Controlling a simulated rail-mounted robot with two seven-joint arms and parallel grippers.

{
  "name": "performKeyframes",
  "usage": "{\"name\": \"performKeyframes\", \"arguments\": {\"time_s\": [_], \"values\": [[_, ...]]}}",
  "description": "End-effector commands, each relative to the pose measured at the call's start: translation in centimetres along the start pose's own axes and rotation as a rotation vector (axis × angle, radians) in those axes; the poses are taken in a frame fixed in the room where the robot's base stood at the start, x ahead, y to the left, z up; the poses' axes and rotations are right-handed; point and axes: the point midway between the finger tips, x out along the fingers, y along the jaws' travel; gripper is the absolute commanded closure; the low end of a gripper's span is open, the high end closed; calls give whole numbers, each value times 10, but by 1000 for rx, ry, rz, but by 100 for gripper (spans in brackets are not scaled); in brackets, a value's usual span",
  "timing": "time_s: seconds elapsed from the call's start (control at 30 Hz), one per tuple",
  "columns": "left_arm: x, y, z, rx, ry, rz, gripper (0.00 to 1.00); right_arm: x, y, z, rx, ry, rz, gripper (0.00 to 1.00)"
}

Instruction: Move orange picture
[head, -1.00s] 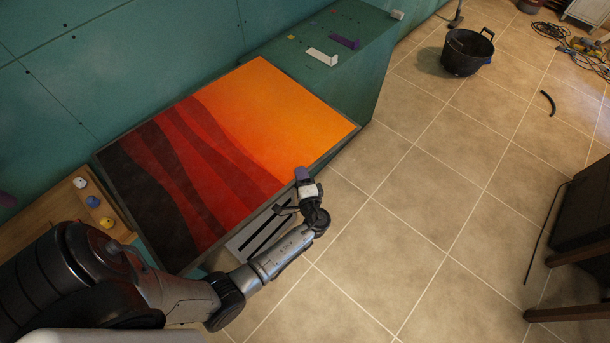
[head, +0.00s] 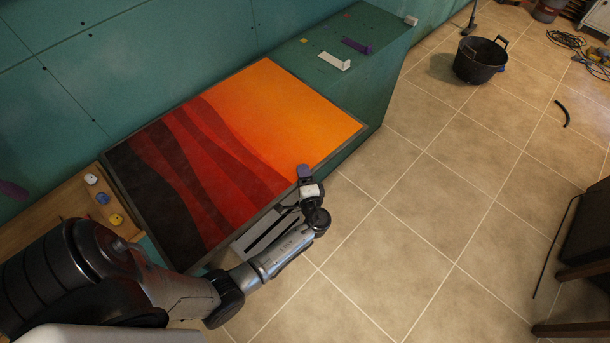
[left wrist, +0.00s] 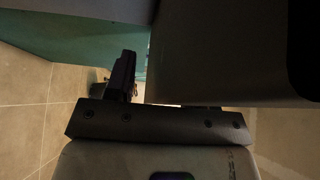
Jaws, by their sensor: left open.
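The orange picture (head: 265,110) is a large framed panel with dark, red and orange wavy bands. It lies tilted on the green plasterboard ledge, against the wall side. My left gripper (head: 304,178) is at the picture's near long edge, right of its middle, and overlaps the frame in the head view. It is open. In the left wrist view one dark finger (left wrist: 122,77) shows beside a large shaded panel (left wrist: 215,52), which may be the picture's underside; the other finger is hidden. I cannot tell whether the gripper touches the frame. My right gripper is not in view.
A green ledge (head: 345,90) right of the picture carries a white bracket (head: 334,61) and a purple piece (head: 357,46). A wooden shelf (head: 45,222) with small coloured knobs is at left. A black bucket (head: 480,60) stands on the mostly clear tiled floor (head: 430,210).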

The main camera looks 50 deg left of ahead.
Motion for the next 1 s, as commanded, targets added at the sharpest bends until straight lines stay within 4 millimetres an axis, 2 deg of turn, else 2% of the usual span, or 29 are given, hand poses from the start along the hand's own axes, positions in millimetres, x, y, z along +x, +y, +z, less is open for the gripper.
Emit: {"name": "performKeyframes", "arguments": {"time_s": [0.13,0.27,0.7,1.0], "values": [[-1,-3,-2,-1,2,-4,51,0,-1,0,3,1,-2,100],[-12,-2,-3,-1,4,-2,51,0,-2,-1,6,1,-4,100],[-95,0,0,0,1,2,51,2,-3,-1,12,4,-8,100],[-132,1,0,0,0,2,51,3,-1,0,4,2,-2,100]]}}
